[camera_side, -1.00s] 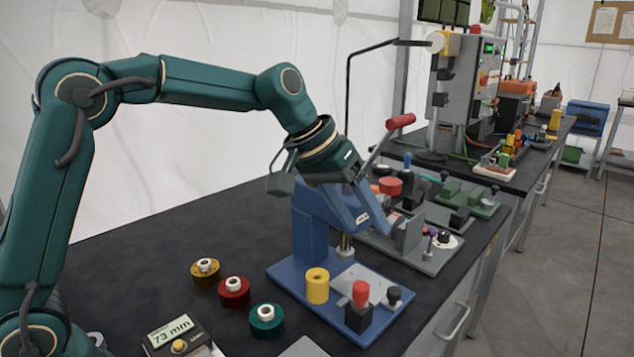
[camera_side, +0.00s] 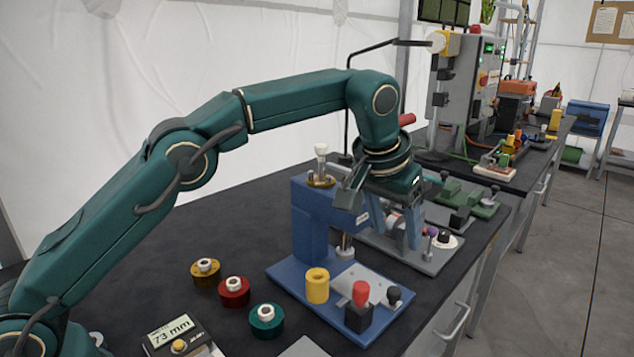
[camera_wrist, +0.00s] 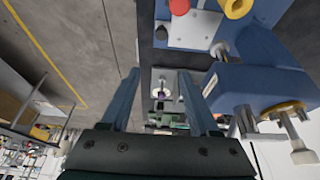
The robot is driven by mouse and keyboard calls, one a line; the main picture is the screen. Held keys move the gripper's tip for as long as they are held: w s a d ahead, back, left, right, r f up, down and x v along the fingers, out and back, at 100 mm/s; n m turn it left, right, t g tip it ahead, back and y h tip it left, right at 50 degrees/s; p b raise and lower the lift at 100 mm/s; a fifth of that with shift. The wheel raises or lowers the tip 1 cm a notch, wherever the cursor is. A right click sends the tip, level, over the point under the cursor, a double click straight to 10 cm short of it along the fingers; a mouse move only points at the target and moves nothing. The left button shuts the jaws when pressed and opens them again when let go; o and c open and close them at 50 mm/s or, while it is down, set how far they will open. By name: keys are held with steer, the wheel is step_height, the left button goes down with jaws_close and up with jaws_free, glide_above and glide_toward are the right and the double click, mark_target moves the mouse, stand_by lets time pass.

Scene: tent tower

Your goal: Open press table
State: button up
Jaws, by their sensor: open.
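The blue press (camera_side: 310,225) stands on the dark bench with a flat blue base (camera_side: 300,285). The base carries a grey plate (camera_side: 362,286), a yellow ring-shaped cylinder (camera_side: 317,286), a red-knobbed black block (camera_side: 360,308) and a black knob (camera_side: 394,295). My gripper (camera_side: 405,232) points down just right of the press column, above a grey fixture behind it. Its fingers are apart and empty in the wrist view (camera_wrist: 158,76), where the press (camera_wrist: 255,90) lies to their right. I cannot tell whether a finger touches anything.
Gold (camera_side: 205,271), red (camera_side: 234,290) and teal (camera_side: 266,319) spools stand left of the press. A display box (camera_side: 172,333) reads 73 mm. The grey fixture (camera_side: 425,256) and green fixtures (camera_side: 470,198) crowd the bench behind. Dark bench between spools and wall is clear.

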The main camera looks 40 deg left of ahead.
mark_target(394, 291)
steer(key=f, duration=0.3)
steer(key=w+f, duration=0.1)
steer(key=f, duration=0.7)
steer(key=shift+w+f, duration=0.1)
steer(key=shift+w, duration=0.05)
steer(key=shift+w+f, duration=0.3)
steer(key=shift+f, duration=0.35)
jaws_close()
stand_by(0.8)
